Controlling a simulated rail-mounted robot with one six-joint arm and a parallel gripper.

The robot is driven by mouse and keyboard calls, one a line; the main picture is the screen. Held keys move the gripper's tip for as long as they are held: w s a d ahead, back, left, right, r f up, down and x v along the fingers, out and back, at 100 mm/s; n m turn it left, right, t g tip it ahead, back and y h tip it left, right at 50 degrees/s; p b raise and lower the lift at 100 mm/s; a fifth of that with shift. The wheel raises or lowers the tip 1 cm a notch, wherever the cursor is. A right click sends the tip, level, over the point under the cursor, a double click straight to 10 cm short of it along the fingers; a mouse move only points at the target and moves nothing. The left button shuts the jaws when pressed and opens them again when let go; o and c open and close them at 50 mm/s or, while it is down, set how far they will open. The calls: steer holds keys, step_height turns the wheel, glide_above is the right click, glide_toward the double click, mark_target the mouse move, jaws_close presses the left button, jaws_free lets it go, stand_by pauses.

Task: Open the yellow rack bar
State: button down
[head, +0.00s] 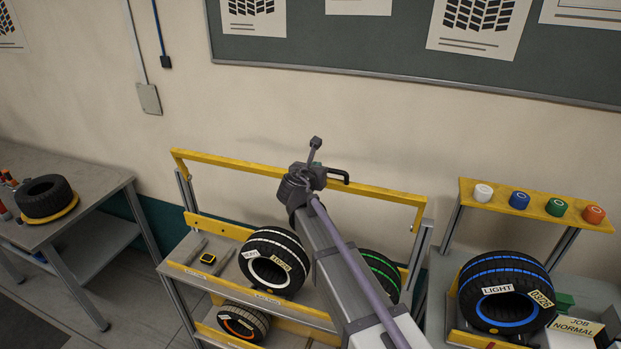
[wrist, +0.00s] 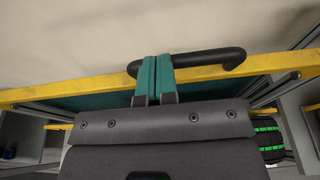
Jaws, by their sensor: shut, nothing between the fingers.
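The yellow rack bar (head: 225,164) spans the top of the tyre rack between two grey side arms, and crosses the wrist view (wrist: 70,88). A black handle (head: 341,173) is fixed on it right of its middle; it shows in the wrist view too (wrist: 205,58). My gripper (wrist: 157,58) has its teal fingers shut together with nothing between them. In the wrist view the fingertips overlap the left part of the handle; whether they touch it I cannot tell. In the head view my wrist hides part of the bar and the fingers are not clear.
A white-striped tyre (head: 275,262) and a green-striped tyre (head: 381,273) stand on the rack below the bar. An orange-marked tyre (head: 243,321) sits lower. A blue-striped tyre (head: 505,290) stands on the right bench, and a side table (head: 92,196) is at left. The wall is close behind.

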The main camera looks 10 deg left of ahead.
steer(key=w+d+r, duration=0.1)
steer(key=w, duration=0.5)
steer(key=shift+w+d+r+p, duration=0.15)
steer(key=shift+d+p, duration=0.1)
steer(key=shift+p, duration=0.15)
steer(key=p+v, duration=0.3)
steer(key=v, duration=0.8)
steer(key=s+d+f+m+g+y+b, duration=0.1)
steer(key=s+d+f+m+g+b, duration=0.6)
steer(key=s+d+f+m, duration=0.5)
steer(key=s+d+f+m+g+y+b, duration=0.2)
steer(key=s+d+f+m+g+b, duration=0.5)
steer(key=m, duration=1.4)
steer(key=shift+s+d+f+g+y+b, duration=0.3)
steer(key=shift+s+d+f+b, duration=1.15)
steer(key=shift+s+d+f, duration=2.45)
